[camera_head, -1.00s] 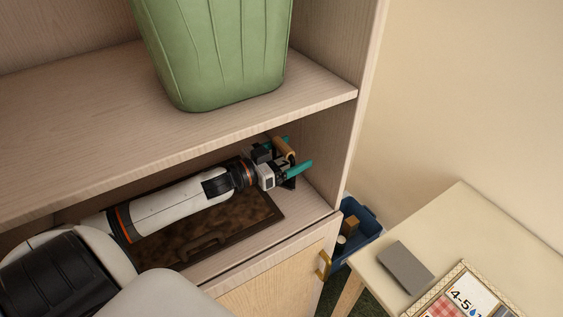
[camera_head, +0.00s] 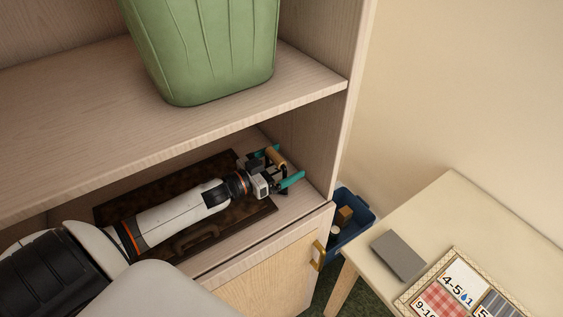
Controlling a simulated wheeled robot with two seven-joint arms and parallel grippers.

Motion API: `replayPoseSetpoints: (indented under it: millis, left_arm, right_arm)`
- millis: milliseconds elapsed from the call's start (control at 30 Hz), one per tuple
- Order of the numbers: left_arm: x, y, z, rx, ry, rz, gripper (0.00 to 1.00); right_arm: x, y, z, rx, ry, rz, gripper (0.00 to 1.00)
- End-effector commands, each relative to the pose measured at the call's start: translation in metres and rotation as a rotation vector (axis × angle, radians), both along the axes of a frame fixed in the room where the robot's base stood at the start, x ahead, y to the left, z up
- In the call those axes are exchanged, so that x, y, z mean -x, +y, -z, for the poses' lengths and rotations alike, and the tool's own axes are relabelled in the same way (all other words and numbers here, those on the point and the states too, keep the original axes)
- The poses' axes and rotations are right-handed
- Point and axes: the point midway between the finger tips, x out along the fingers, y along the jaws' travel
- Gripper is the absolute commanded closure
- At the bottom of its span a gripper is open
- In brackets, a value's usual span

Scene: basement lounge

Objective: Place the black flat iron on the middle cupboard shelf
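The black flat iron (camera_head: 283,186) has a tan rounded handle (camera_head: 276,157). It is at the right end of the shelf (camera_head: 300,205) below the green bin's shelf. My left gripper (camera_head: 279,167), with teal fingers, reaches in from the left and has its fingers on either side of the iron, holding it. The gripper hides most of the iron's dark body, so I cannot tell whether its base touches the shelf board. My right gripper is out of view.
A dark brown case (camera_head: 240,217) with a handle lies on the same shelf under my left arm. A green bin (camera_head: 205,50) stands on the shelf above. A blue crate (camera_head: 352,232) and a pale table (camera_head: 445,205) with a grey block (camera_head: 399,257) are at right.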

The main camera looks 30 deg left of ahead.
Motion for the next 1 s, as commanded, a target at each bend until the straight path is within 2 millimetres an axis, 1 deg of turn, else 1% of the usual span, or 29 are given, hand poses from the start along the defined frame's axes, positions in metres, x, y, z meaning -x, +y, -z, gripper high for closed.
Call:
replayPoseSetpoints:
  millis: [200, 300, 467, 600, 733, 867, 1000]
  left_arm:
    - [0.000, 0.000, -0.001, 0.000, 0.000, 0.000, 0.00]
    - [0.001, 0.000, -0.005, 0.001, 0.000, 0.000, 0.00]
    - [0.020, 0.008, -0.006, 0.001, 0.005, -0.001, 0.00]
    - [0.041, 0.017, -0.006, 0.001, 0.005, -0.001, 0.00]
    - [0.057, 0.024, -0.006, 0.001, 0.004, -0.002, 0.00]
    - [0.067, 0.028, -0.005, 0.001, 0.002, -0.002, 0.00]
    - [0.070, 0.029, -0.004, 0.001, -0.001, -0.001, 0.00]
  right_arm:
    - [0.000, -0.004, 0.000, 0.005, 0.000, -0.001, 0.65]
    - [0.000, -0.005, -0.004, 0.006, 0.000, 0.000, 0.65]
    - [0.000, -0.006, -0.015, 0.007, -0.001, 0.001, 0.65]
    - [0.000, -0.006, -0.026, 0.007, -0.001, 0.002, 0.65]
    - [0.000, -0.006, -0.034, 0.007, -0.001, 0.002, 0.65]
    - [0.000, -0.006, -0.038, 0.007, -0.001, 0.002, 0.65]
    - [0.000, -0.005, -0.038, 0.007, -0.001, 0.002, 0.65]
